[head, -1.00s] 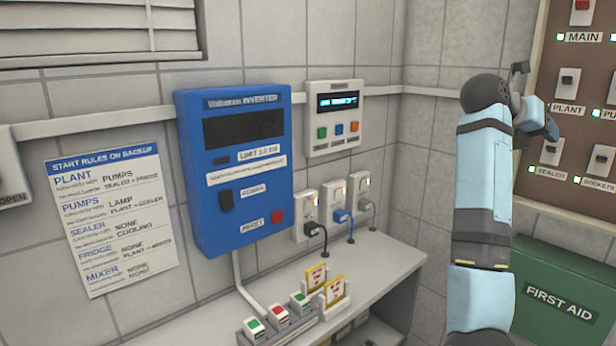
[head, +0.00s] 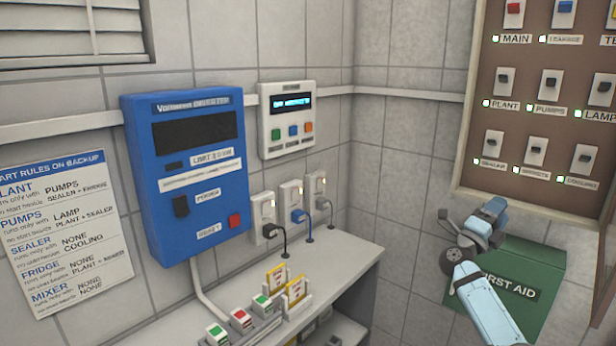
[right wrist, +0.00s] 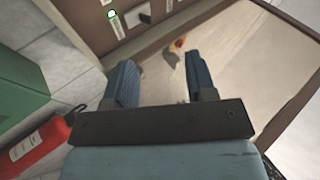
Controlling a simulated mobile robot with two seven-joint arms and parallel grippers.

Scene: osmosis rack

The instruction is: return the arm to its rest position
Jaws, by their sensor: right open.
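My right arm comes in from the lower right in the head view, its light blue links low in front of the green first aid box. My right gripper (head: 484,224) is below the brown switch panel (head: 543,115), and its fingertips are hard to make out there. In the right wrist view my right gripper (right wrist: 162,85) shows two blue fingers spread apart with nothing between them. My left gripper is not in view.
The green first aid box (head: 540,285) is behind my right arm. A blue inverter (head: 188,215) and a white controller (head: 288,145) hang on the tiled wall. A grey shelf (head: 345,250) stands below. A red extinguisher (right wrist: 38,143) shows in the right wrist view.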

